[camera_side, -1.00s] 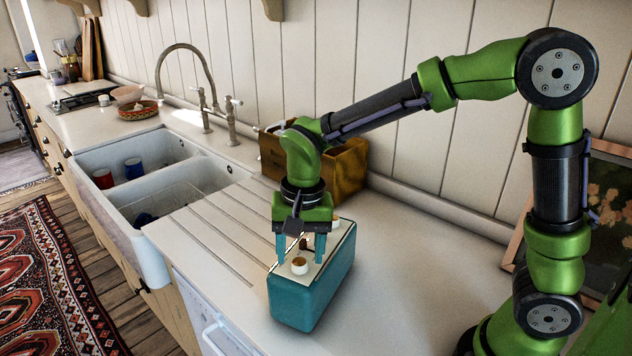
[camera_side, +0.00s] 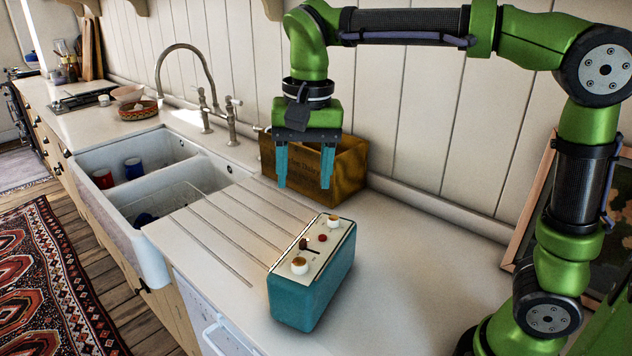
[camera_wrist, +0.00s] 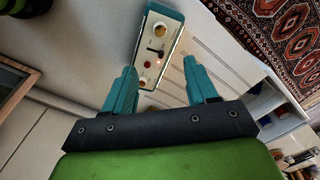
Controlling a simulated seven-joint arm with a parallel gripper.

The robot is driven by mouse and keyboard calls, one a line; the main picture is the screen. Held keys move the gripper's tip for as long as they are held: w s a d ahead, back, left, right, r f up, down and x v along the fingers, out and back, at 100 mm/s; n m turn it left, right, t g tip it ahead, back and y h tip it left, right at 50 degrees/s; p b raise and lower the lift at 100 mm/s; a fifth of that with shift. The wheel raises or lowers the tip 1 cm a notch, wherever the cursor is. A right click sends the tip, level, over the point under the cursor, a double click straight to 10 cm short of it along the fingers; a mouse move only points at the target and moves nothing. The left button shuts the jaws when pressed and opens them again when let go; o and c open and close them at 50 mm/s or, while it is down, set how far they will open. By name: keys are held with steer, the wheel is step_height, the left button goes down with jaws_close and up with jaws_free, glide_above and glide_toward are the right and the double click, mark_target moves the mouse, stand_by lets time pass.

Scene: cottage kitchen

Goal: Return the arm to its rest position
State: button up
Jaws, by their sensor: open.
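My gripper (camera_side: 304,184) is open and empty, with its two teal fingers pointing down. It hangs in the air well above the counter, in front of the wooden crate in the side view. Below it stands a teal box (camera_side: 313,293) with a cream top panel carrying two white-rimmed knobs, a small lever and a red button. Nothing touches the box. In the wrist view, my gripper (camera_wrist: 162,85) shows both fingers spread apart, and the teal box (camera_wrist: 157,50) lies beyond them.
A wooden crate (camera_side: 350,171) stands against the panelled wall behind my gripper. A white double sink (camera_side: 165,178) with a tall tap (camera_side: 214,98) is at the left. A framed picture (camera_side: 540,200) leans at the right near my arm. The counter right of the box is clear.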

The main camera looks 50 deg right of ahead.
steer(key=s+d+f+n+t, duration=0.2)
steer(key=s+d+f+t, duration=0.1)
steer(key=s+d, duration=0.1)
steer(key=s+d+f+n+t+y, duration=0.1)
steer(key=s+d+f+n+t, duration=0.1)
steer(key=s, duration=0.5)
steer(key=shift+s+d+f+n+t+y, duration=0.3)
steer(key=shift+d+f+n+t, duration=0.1)
steer(key=shift+d+t, duration=0.6)
steer(key=shift+d, duration=0.1)
steer(key=shift+c, duration=0.4)
